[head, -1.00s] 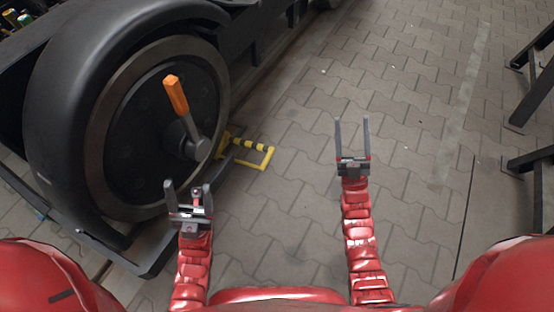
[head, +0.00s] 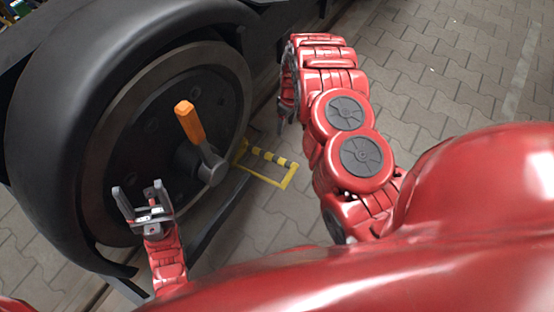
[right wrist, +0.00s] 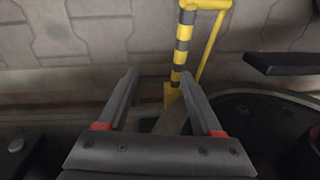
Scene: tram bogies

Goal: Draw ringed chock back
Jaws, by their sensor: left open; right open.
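The chock shows as a yellow frame with a black-striped bar (head: 270,158), low beside the wheel in the head view. In the right wrist view its striped bar (right wrist: 182,45) runs up from just beyond my right fingertips. The chock's body by the wheel is mostly hidden, and I cannot make out a ring. My right gripper (right wrist: 158,78) is open and empty, pointing toward the bar without holding it; in the head view it is largely hidden behind its own arm. My left gripper (head: 140,188) is open and empty in front of the wheel.
The large dark wheel (head: 130,160) fills the left of the head view, with an orange-handled lever (head: 190,122) sticking out of its hub. A dark bar (head: 218,215) runs low along the wheel. Paved floor (head: 440,85) is open to the right.

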